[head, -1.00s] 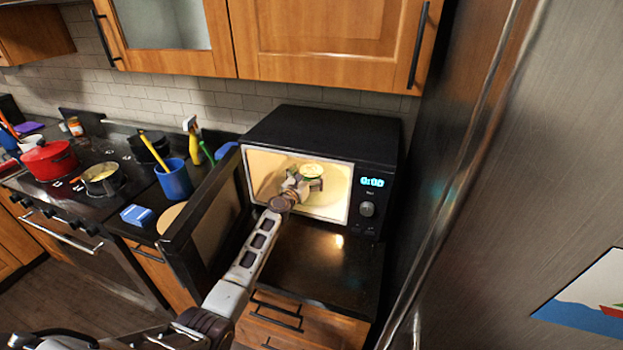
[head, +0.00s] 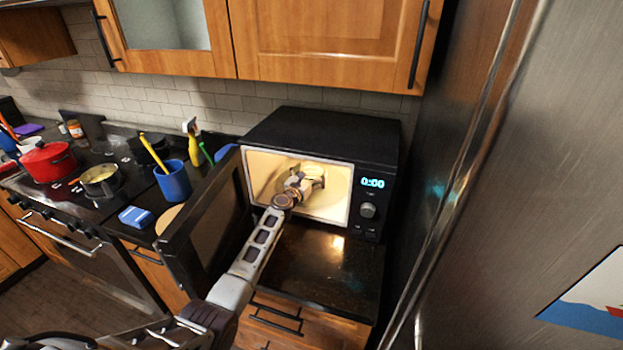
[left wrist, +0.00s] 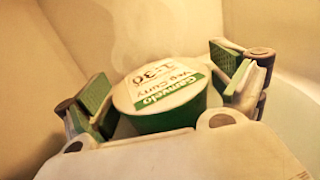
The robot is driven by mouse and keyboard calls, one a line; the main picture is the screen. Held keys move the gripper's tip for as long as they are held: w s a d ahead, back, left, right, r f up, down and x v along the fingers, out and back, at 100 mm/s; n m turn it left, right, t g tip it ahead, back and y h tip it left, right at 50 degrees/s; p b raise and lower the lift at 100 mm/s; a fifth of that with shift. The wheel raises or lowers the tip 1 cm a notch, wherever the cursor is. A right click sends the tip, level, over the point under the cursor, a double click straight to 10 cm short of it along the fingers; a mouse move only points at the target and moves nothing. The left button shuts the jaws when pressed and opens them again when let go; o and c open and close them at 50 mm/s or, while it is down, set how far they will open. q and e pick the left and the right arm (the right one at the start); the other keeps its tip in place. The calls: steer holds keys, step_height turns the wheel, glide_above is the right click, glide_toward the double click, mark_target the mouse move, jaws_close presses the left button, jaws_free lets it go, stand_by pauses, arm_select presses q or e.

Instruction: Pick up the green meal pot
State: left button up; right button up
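My left gripper (head: 307,180) reaches in through the microwave doorway. In the left wrist view its fingers (left wrist: 165,80) are spread, one on each side of the pot, with narrow gaps seeming to remain between pads and pot. My right gripper is in neither view.
The microwave door (head: 207,235) stands open left of my arm. A blue cup (head: 173,182), a blue box (head: 135,216) and a yellow spray bottle (head: 194,145) are on the left counter. A fridge (head: 520,200) stands close on the right.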

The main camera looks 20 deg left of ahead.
mark_target(309, 174)
arm_select(q)
steer(key=c, duration=0.9)
steer(key=shift+r, duration=0.2)
steer(key=shift+r+p, duration=1.65)
steer(key=shift+r, duration=0.15)
steer(key=shift+s+f, duration=0.15)
steer(key=shift+s, duration=0.25)
steer(key=shift+s+a+p, duration=0.2)
steer(key=shift+s+p, duration=0.25)
steer(key=shift+s, duration=0.25)
steer(key=s+a+p, duration=0.2)
steer(key=s, duration=1.3)
steer(key=shift+s+a, duration=0.25)
steer(key=shift+a, duration=0.05)
